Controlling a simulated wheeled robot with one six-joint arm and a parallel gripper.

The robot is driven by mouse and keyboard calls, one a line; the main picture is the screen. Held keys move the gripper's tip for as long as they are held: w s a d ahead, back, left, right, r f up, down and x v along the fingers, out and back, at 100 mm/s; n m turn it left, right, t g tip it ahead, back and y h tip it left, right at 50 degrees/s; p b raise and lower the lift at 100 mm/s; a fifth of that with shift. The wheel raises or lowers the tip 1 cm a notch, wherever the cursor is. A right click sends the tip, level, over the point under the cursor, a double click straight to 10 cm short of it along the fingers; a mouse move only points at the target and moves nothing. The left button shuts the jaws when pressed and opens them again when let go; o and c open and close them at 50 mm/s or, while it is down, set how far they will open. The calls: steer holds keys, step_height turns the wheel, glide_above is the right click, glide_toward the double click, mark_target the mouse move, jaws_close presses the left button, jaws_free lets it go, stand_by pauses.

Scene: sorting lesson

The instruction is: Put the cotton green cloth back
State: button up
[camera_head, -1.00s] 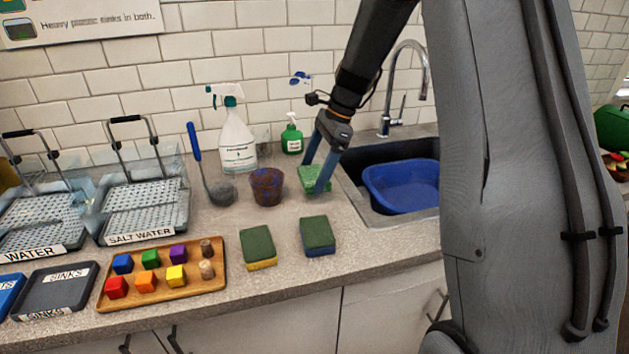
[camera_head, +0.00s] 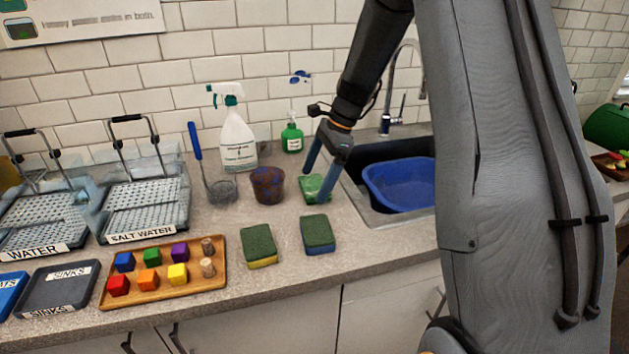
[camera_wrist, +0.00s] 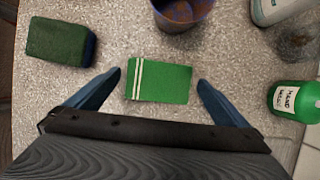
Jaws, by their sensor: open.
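The green cloth (camera_head: 312,186) lies on the counter between the brown-and-blue pot and the sink. In the wrist view the cloth (camera_wrist: 172,82) is a flat green rectangle with white stripes near its left end. My gripper (camera_head: 317,184) is open, with its blue fingers pointing down around the cloth. In the wrist view my gripper (camera_wrist: 159,80) has one finger on each side of the cloth, with gaps to both edges. One finger hides part of the cloth in the head view.
The pot (camera_head: 267,186) stands just left of the cloth; the soap bottle (camera_head: 292,138) and spray bottle (camera_head: 237,140) are behind. Two sponges (camera_head: 259,243) (camera_head: 318,232) lie in front. The sink with a blue basin (camera_head: 400,184) is right. A block tray (camera_head: 205,284) is front left.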

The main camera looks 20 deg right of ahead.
steer(key=b+v, duration=0.2)
steer(key=v, duration=0.9)
steer(key=shift+a, duration=0.1)
